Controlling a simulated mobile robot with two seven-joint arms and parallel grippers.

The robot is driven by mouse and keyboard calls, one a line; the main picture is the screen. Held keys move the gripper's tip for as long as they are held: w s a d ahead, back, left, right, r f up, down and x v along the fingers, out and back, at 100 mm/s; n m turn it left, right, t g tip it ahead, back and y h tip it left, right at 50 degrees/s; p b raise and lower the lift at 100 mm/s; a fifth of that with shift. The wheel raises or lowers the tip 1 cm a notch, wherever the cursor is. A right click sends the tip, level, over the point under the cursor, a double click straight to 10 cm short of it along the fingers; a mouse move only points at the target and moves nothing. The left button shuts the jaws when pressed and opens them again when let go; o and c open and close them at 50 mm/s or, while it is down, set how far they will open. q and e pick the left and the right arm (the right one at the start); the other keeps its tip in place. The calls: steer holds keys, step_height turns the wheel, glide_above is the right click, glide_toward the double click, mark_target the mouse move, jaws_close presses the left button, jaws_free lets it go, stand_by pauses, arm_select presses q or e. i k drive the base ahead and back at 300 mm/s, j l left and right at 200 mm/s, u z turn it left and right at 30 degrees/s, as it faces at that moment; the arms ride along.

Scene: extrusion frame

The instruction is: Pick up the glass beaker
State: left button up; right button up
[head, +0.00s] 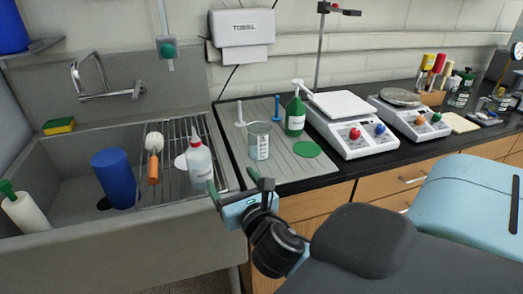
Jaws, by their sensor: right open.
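My left gripper is not in view.
A white squeeze bottle (199,160) stands on the sink rack close to my right gripper. A green disc (307,149) lies on the mat. Blue and white pegs stand behind the beaker. A white hotplate (345,122) is to the right.

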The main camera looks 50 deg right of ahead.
mark_target(259, 132)
steer(key=z, duration=1.4)
